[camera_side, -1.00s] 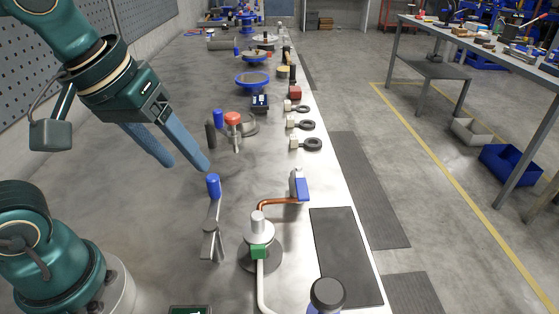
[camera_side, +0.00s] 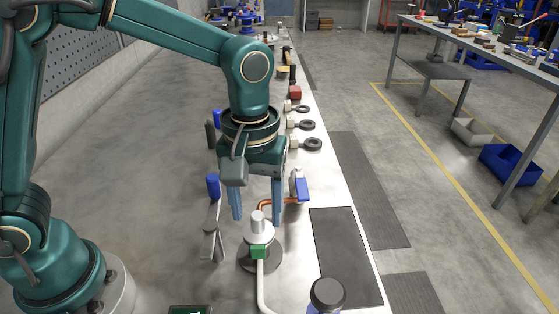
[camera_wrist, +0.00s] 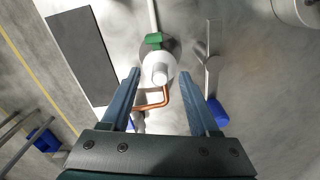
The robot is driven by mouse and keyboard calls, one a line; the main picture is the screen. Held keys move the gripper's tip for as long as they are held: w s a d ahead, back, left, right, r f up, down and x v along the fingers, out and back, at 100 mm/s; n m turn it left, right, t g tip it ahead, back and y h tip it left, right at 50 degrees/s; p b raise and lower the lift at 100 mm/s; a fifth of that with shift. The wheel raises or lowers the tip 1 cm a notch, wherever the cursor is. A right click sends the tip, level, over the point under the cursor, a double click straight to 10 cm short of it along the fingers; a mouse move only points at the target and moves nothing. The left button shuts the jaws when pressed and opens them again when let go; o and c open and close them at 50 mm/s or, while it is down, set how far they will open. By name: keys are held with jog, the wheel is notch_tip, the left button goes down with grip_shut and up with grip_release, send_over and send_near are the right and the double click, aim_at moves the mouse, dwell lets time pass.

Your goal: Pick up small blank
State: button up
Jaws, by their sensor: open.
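A short pale cylinder (camera_side: 257,222), which looks like the small blank, stands upright on a round stepped fixture (camera_side: 272,257) with a green block at its front. It also shows in the wrist view (camera_wrist: 160,74), between the fingers. My gripper (camera_side: 257,218) points down with its two blue fingers spread. In the side view they appear on either side of the cylinder's top. In the wrist view my gripper (camera_wrist: 173,74) has clear space on both sides of the cylinder and holds nothing. I cannot tell the exact height gap or whether the fingers touch the fixture.
A bent copper pipe (camera_side: 266,205) runs from the fixture to a blue-and-grey block (camera_side: 300,187). A blue-capped metal lever (camera_side: 213,215) stands left of the gripper. A dark mat (camera_side: 345,255) lies at right. Black ring pieces (camera_side: 312,144) line the bench edge.

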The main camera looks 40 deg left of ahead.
jog(key=shift+f, duration=1.1)
grip_shut()
jog(key=shift+r, duration=0.45)
notch_tip(320, 180, up, 4)
jog(key=shift+a+f, duration=0.15)
jog(key=a+r, duration=0.6)
jog(key=a, duration=0.5)
jog(key=shift+s+a+r, duration=0.2)
jog(key=shift+s+r, duration=0.05)
jog(key=shift+s, duration=0.2)
